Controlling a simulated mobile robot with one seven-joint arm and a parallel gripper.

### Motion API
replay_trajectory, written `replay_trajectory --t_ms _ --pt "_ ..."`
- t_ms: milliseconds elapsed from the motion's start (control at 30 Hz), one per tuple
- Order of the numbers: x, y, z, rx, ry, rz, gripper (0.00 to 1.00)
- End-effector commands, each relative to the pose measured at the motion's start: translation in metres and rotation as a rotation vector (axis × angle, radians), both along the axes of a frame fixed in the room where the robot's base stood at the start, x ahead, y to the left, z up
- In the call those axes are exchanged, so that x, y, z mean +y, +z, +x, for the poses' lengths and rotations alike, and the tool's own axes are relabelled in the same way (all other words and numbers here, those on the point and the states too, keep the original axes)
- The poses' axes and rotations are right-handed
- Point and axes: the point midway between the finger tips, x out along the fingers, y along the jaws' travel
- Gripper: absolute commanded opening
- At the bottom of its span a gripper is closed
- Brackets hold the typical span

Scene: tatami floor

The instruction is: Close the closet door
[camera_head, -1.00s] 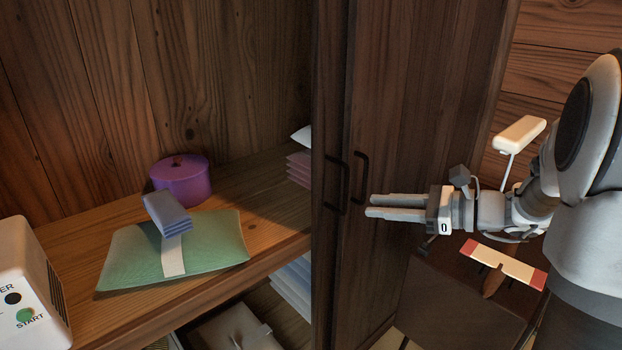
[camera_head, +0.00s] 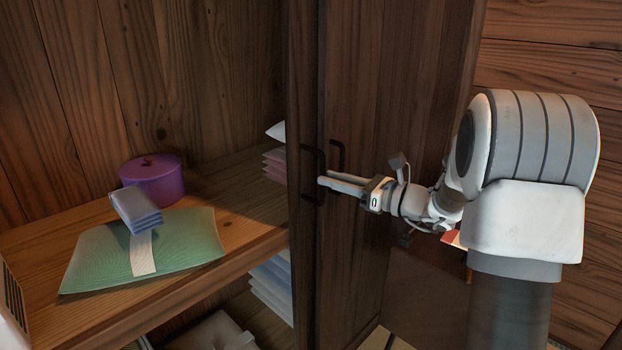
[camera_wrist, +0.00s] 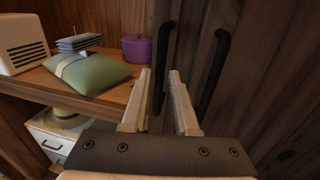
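The closet door (camera_head: 366,120) is dark brown wood and stands to the right of the open shelf section. Two black handles, a left handle (camera_head: 312,176) and a right handle (camera_head: 338,157), sit close together near the door edges. My gripper (camera_head: 322,184) is at the height of the handles, its fingertips close to the left handle. Whether the fingers touch the door cannot be told.
The open shelf (camera_head: 35,222) holds a green cushion (camera_head: 190,240), a folded blue cloth (camera_head: 136,209) and a purple round box (camera_head: 153,181). A white device (camera_wrist: 22,42) stands at the shelf's left. A straw hat (camera_wrist: 65,118) is below.

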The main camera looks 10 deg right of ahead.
Motion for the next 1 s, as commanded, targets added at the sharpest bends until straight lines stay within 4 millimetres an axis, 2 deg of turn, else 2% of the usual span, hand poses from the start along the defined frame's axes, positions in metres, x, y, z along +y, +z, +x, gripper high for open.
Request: replay_trajectory --t_ms 100,300,700,733,867,1000 --pt "0.019 -0.002 0.017 0.0 0.004 0.0 0.28" --pt "0.037 -0.001 0.034 0.001 0.001 -0.001 0.28" --pt "0.044 0.0 0.04 0.0 0.0 0.0 0.28" --pt "0.044 0.0 0.04 0.0 0.0 0.0 0.26" --pt "0.044 0.0 0.04 0.001 0.0 -0.001 0.02" --pt "0.044 0.0 0.04 0.001 0.0 -0.001 0.0"
